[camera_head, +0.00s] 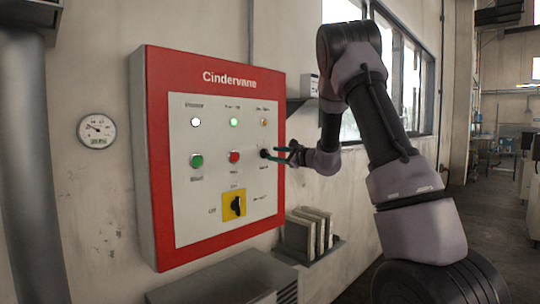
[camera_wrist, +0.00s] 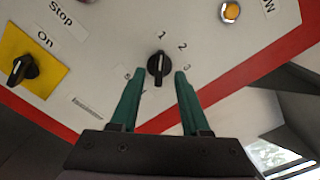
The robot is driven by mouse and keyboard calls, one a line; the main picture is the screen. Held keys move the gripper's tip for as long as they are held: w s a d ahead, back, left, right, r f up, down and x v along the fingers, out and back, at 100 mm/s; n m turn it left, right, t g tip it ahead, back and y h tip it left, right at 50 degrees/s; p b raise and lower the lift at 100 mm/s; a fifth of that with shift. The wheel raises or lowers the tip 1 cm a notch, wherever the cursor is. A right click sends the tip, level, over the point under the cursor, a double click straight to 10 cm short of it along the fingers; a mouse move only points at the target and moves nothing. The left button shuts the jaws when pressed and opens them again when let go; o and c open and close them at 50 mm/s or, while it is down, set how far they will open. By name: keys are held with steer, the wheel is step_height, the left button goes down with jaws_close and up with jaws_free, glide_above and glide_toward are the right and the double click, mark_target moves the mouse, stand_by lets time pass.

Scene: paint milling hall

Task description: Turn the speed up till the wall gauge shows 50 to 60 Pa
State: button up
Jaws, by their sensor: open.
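The black speed knob (camera_wrist: 158,68) has a small scale with 1, 2 and 3 around it in the wrist view. Its pale pointer mark faces roughly towards the 1. My gripper (camera_wrist: 160,73) is open, with one green finger on each side of the knob; I cannot tell whether either touches it. In the head view my gripper (camera_head: 281,154) is at the right side of the panel, at the knob (camera_head: 264,153). The round white wall gauge (camera_head: 97,130) hangs left of the panel. Its needle points to the upper left; the numbers are too small to read.
The red-framed Cindervane panel (camera_head: 212,262) carries lamps, a green button (camera_head: 196,160), a red button (camera_head: 234,156) and a yellow-backed switch (camera_head: 234,204), which shows near On in the wrist view. A rack of upright slabs (camera_head: 307,234) stands below right. A grey box (camera_head: 225,283) is underneath.

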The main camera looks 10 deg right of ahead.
mark_target(267, 153)
steer(key=shift+x, duration=1.75)
jaws_close()
